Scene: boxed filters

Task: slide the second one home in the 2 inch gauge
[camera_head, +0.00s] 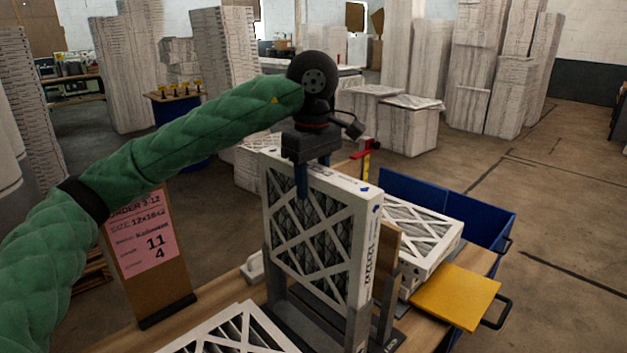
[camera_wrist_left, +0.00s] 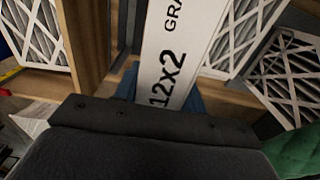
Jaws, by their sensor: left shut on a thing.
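My left gripper (camera_head: 304,178) comes down from above and is shut on the top edge of a white-framed pleated filter (camera_head: 318,235). One blue finger shows on the filter's front face; the other is hidden behind it. The filter stands upright at the grey gauge (camera_head: 384,318), its lower part between the grey uprights. Whether its bottom edge touches the gauge floor is hidden. In the left wrist view the filter's edge (camera_wrist_left: 178,60) reads "12x2", with the blue fingers (camera_wrist_left: 163,98) beside it. My right gripper is not in view.
Another filter (camera_head: 240,335) lies at the bench front, and more lie stacked (camera_head: 425,232) right of the gauge. A pink order card (camera_head: 150,235) stands left on a brown board. A yellow panel (camera_head: 455,295) and blue bin (camera_head: 495,222) are at right.

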